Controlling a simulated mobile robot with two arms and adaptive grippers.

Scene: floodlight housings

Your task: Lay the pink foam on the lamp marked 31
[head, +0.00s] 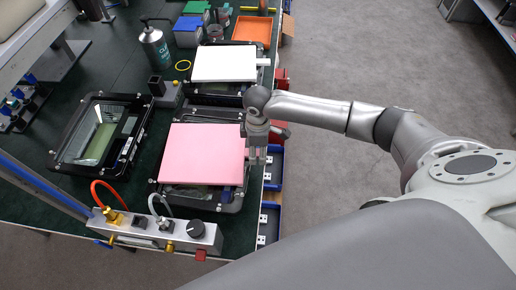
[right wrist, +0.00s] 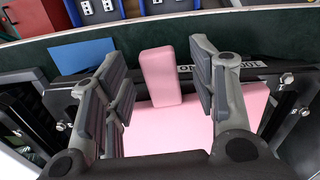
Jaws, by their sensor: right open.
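The pink foam (head: 203,154) is a flat sheet lying over a black lamp housing (head: 230,207) at the front of the green bench. My right gripper (head: 257,155) is at the foam's right edge, pointing down. In the right wrist view the open gripper (right wrist: 158,75) has a raised pink tab (right wrist: 161,76) between its fingers, with gaps on both sides. The wide pink sheet (right wrist: 180,128) lies behind it. Lettering on the housing rim is partly covered, and I cannot read a 31 on any lamp. My left gripper is not in view.
A bare glass-fronted lamp (head: 73,148) lies to the left. Another lamp behind carries a white sheet (head: 224,63). A valve box (head: 150,232) with hoses stands in front. A spray bottle (head: 155,45), blue bin (head: 188,32) and orange tray (head: 252,30) are at the back.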

